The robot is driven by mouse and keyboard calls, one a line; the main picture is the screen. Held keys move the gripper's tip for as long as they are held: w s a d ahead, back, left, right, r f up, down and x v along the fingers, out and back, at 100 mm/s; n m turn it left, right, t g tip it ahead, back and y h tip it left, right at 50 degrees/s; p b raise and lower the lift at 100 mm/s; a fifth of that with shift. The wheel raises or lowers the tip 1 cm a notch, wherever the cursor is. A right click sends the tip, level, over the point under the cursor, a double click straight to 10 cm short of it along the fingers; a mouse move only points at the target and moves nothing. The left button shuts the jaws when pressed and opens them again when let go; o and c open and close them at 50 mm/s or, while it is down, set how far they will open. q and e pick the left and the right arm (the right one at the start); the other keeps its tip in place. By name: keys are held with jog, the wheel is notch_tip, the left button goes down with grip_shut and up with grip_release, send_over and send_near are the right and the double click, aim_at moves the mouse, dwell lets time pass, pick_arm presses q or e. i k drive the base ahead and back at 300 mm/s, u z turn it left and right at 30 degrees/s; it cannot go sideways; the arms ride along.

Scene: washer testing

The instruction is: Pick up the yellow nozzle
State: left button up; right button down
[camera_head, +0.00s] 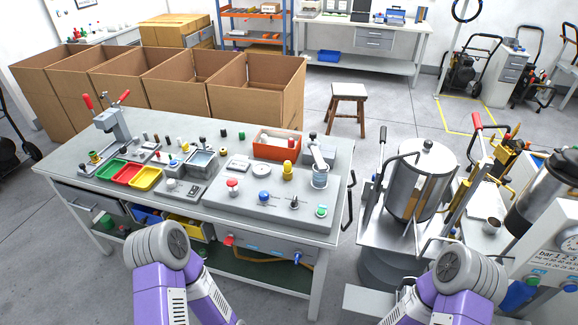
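A small upright yellow piece (287,170), the likely yellow nozzle, stands on the right half of the grey workbench (205,205), just in front of an orange-red bin (277,145). It is too small to make out its exact shape. A red-topped piece (232,185), a blue one (264,196), a dark one and a green one (321,210) stand in a row in front of it. My two arms show at the bottom edge, apart from the bench. Neither gripper's fingers are in view.
Red, green and yellow trays (146,179) sit on the bench's left, near a red-handled press (112,125). Open cardboard boxes (255,90) stand behind the bench. A steel tank (420,180) stands to the right. A wooden stool (349,92) is on the floor behind.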

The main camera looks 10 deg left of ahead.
aim_at(287, 164)
jog(key=u, duration=1.9)
jog(key=i, duration=1.6)
jog(key=z, duration=2.6)
